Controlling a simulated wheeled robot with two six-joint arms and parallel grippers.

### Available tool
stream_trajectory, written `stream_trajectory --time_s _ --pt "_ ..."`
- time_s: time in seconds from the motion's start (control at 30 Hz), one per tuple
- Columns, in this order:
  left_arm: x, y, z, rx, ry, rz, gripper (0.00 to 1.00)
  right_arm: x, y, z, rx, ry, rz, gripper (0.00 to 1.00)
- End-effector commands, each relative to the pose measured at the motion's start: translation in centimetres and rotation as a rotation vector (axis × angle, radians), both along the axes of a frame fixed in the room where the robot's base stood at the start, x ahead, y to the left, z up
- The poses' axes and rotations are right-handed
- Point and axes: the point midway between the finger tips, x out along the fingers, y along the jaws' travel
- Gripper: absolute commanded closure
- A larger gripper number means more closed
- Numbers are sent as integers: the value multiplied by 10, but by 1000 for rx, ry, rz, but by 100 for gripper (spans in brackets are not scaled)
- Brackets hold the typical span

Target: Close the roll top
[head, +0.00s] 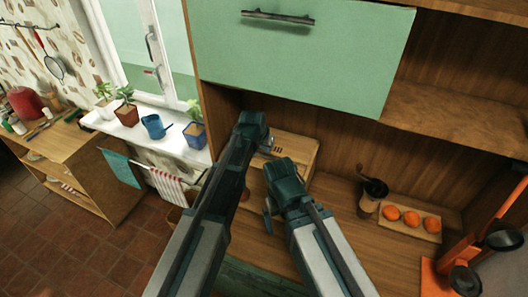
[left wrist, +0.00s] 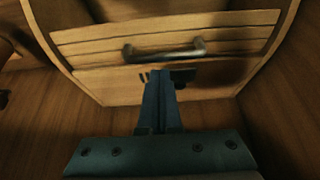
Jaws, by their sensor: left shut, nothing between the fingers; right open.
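The roll-top box (head: 300,146) is light wood and stands on the counter under the green cabinet, partly hidden by my arms in the head view. In the left wrist view its slatted roll top (left wrist: 230,40) shows between curved side walls, with a dark metal bar handle (left wrist: 165,52). A dark gap shows above the slats. A panel with small dark slots lies below the handle. My left gripper (head: 266,145) is at the box; its shut, empty fingers (left wrist: 158,82) reach just below the handle in the left wrist view. Whether they touch it is unclear. My right gripper (head: 270,210) is open, nearer me.
The green cabinet door (head: 310,55) hangs above the box. Right of it stand a dark grinder (head: 372,192) and a board with orange fruits (head: 411,218). An orange stand (head: 438,278) is at the far right. Potted plants and a blue watering can (head: 155,126) line the windowsill.

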Motion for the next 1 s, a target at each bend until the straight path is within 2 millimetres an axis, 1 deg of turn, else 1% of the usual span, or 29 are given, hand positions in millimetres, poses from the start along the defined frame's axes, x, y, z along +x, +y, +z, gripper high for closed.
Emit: stream_trajectory --time_s 0.03,0.13,0.53,0.73,1.0 --pt "4 -1 -10 0 0 0 100 0 0 -10 0 0 1 0" --pt "6 -3 -15 0 0 0 100 0 0 -15 -1 0 3 0" --pt "6 -3 -14 0 -1 0 100 0 0 -14 -1 0 4 0" --pt "-3 1 -18 -15 -33 0 100 0 0 -22 -1 0 5 0" --pt "-8 3 -19 -28 -66 -1 100 0 0 -27 -1 0 7 0"
